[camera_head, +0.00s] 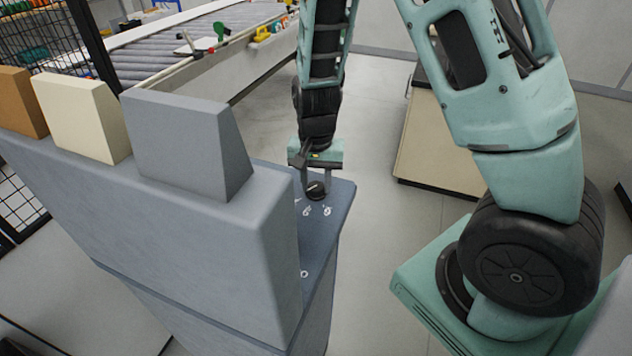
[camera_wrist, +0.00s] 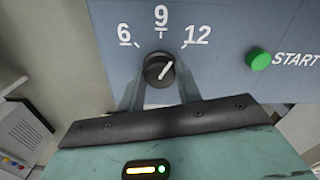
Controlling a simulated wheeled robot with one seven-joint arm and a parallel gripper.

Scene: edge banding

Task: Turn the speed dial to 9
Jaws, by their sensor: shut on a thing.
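The speed dial (camera_wrist: 157,70) is a round black knob on a blue-grey panel (camera_wrist: 85,55), with marks 6, 9 and 12 above it. Its white pointer line slants up and to the right, to the right of the 9 mark and towards the 12 mark. My gripper (camera_wrist: 160,78) has one finger on each side of the knob and is shut on it. In the head view my gripper (camera_head: 315,184) reaches down to the dial (camera_head: 316,190) on the panel top; the fingers partly hide it.
A green START button (camera_wrist: 260,59) sits right of the dial. In the head view, a grey block (camera_head: 180,145), a cream block (camera_head: 80,115) and a brown block (camera_head: 20,100) stand on the machine's raised housing (camera_head: 200,240). A roller conveyor (camera_head: 170,50) lies behind; the floor to the right is partly clear.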

